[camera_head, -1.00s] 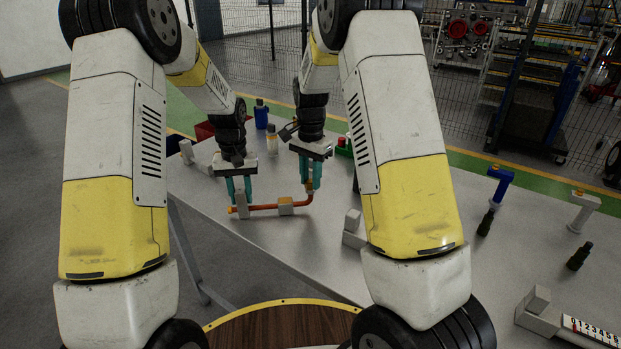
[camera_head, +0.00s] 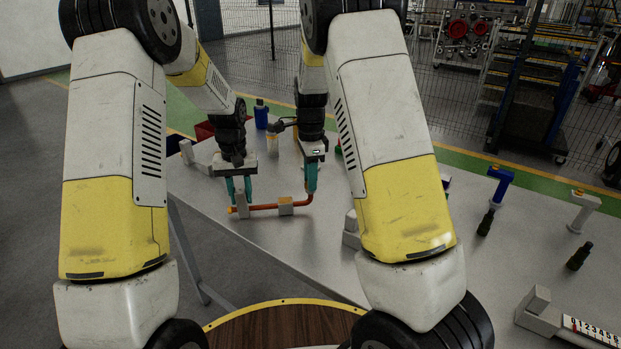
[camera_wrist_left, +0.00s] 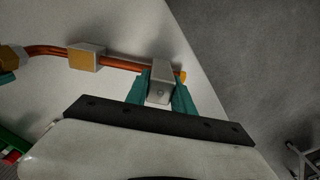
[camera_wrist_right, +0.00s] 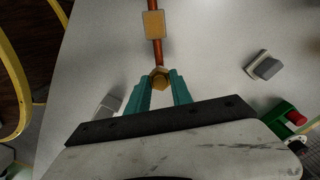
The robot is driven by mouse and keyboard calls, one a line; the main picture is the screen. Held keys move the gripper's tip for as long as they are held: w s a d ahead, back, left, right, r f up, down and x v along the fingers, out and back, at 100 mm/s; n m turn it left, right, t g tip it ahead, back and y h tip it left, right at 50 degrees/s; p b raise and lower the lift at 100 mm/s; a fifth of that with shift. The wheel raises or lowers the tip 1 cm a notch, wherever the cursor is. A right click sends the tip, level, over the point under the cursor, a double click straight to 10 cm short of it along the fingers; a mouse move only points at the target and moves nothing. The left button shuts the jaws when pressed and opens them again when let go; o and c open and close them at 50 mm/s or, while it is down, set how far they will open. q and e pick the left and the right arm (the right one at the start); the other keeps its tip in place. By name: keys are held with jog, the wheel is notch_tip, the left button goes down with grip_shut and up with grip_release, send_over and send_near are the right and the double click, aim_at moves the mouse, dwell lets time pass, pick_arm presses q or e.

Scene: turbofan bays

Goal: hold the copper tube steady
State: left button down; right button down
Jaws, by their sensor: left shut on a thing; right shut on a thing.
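The copper tube (camera_head: 264,207) lies low over the grey table and bends upward at its right end. It also shows in the left wrist view (camera_wrist_left: 115,62) and the right wrist view (camera_wrist_right: 156,49). My left gripper (camera_head: 239,191) is shut on a grey block (camera_wrist_left: 160,82) at the tube's left end; the orange tube tip (camera_wrist_left: 183,77) sticks out beside it. My right gripper (camera_head: 310,184) is shut on a brass hex nut (camera_wrist_right: 159,79) at the tube's bent end. A tan-faced block (camera_head: 286,206) sits at the tube's middle, between the grippers.
A blue bottle (camera_head: 261,114) and a red bin (camera_head: 205,130) stand behind the grippers. A grey block (camera_wrist_right: 264,66) stands near the right gripper. Farther right are a blue post (camera_head: 500,184), a white post (camera_head: 582,211) and a numbered strip (camera_head: 590,334). The table between them is mostly clear.

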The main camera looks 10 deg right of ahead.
pick_arm(q)
jog(key=shift+s+f, duration=0.1)
pick_arm(e)
jog(key=shift+w+r, duration=0.1)
dwell(0.3)
jog(key=c, duration=1.1)
grip_release()
notch_tip(320, 180, up, 12)
jog(key=shift+f, duration=0.1)
pick_arm(q)
jog(key=c, duration=1)
grip_release()
